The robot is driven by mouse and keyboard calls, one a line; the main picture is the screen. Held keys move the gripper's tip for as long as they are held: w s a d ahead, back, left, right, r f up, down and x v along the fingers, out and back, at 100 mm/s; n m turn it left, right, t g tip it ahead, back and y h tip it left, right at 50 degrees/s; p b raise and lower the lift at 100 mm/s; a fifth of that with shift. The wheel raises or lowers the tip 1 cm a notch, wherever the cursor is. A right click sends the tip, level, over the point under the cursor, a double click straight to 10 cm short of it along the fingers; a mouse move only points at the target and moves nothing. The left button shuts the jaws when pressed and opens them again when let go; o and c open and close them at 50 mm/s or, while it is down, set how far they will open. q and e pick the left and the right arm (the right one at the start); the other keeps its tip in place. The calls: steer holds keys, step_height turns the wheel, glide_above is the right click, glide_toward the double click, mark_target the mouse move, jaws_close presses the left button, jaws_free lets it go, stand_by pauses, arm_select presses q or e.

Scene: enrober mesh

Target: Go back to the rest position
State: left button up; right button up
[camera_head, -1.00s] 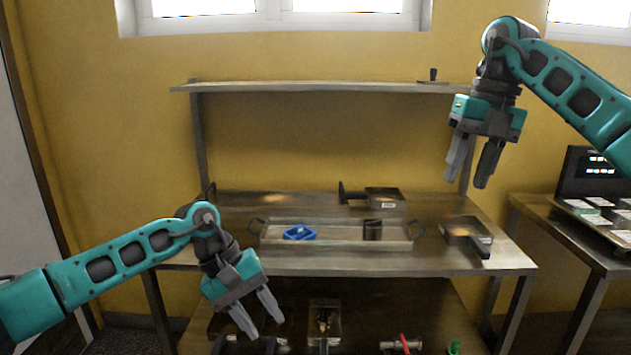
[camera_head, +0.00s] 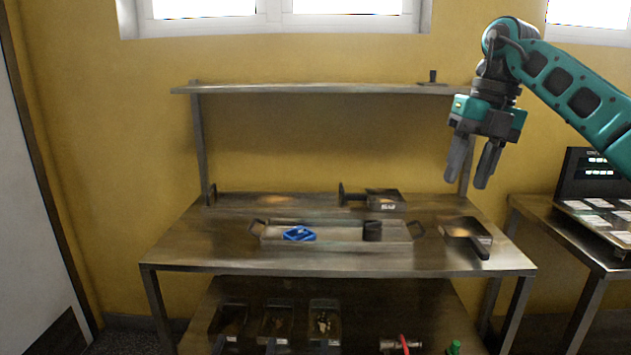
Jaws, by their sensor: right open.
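My right gripper (camera_head: 473,163) hangs in the air at the upper right, fingers pointing down, apart and empty. It is in front of the right end of the upper shelf and above the right part of the table. My left arm and left gripper do not show.
A metal table (camera_head: 200,245) holds a long tray (camera_head: 335,235) with a blue item (camera_head: 299,233) and a dark cup (camera_head: 372,231). A handled pan (camera_head: 467,236) lies at its right. An upper shelf (camera_head: 300,88) runs behind. Several bins stand below. A side table (camera_head: 560,225) is at right.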

steer(key=s+a+f+y, duration=0.3)
steer(key=a+f+y, duration=0.55)
steer(key=a, duration=0.45)
steer(key=s+a+f+y, duration=0.3)
steer(key=a+f+y, duration=0.55)
steer(key=a, duration=0.45)
steer(key=s+d+f+m+t+h, duration=0.3)
steer(key=d+f+m+t+h, duration=0.4)
steer(key=m, duration=0.6)
steer(key=s+d+f+m+t+h, duration=0.2)
steer(key=d+f+m+t+h, duration=0.25)
steer(key=f+m+t, duration=0.5)
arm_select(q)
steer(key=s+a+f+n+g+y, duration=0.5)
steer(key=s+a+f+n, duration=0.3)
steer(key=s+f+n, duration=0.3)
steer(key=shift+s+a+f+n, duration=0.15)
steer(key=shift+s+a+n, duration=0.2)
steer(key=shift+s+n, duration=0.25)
arm_select(e)
steer(key=s+d+f+m+g+h, duration=0.2)
steer(key=s+d+f+m+g, duration=0.1)
steer(key=s, duration=0.5)
steer(key=s+d+f+m+g+h, duration=0.3)
steer(key=s+d+f+m, duration=0.2)
steer(key=s+f+m, duration=0.2)
step_height(320, 180, down, 2)
steer(key=shift+s+f, duration=0.25)
steer(key=shift+s, duration=0.1)
